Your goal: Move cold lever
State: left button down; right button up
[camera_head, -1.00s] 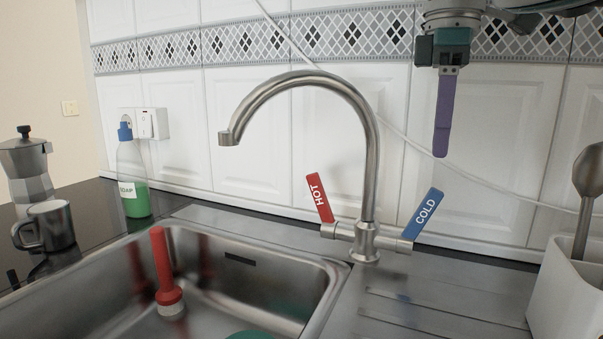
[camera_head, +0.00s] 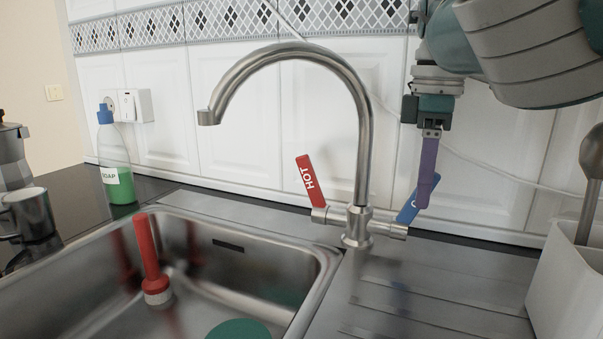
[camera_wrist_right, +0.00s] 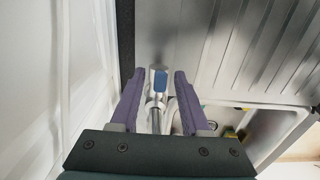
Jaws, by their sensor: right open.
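The blue cold lever (camera_head: 405,214) sits on the right side of the steel tap (camera_head: 360,226), tilted up to the right. The red hot lever (camera_head: 306,175) is on the tap's left side. My right gripper (camera_head: 427,203) reaches down from above, its purple finger in front of the cold lever and hiding much of it. In the right wrist view my right gripper (camera_wrist_right: 157,77) is open, and the blue lever (camera_wrist_right: 161,78) shows in the gap between its two purple fingers. I cannot tell whether a finger touches it. My left gripper is not in view.
A sink (camera_head: 310,284) with a red-handled tool (camera_head: 148,252) lies left of the tap. A soap bottle (camera_head: 117,183) and a mug (camera_head: 30,215) stand further left. A white utensil holder (camera_head: 568,290) stands at the right. The tiled wall is close behind.

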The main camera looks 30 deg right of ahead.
grip_shut()
dwell(0.3)
dwell(1.1)
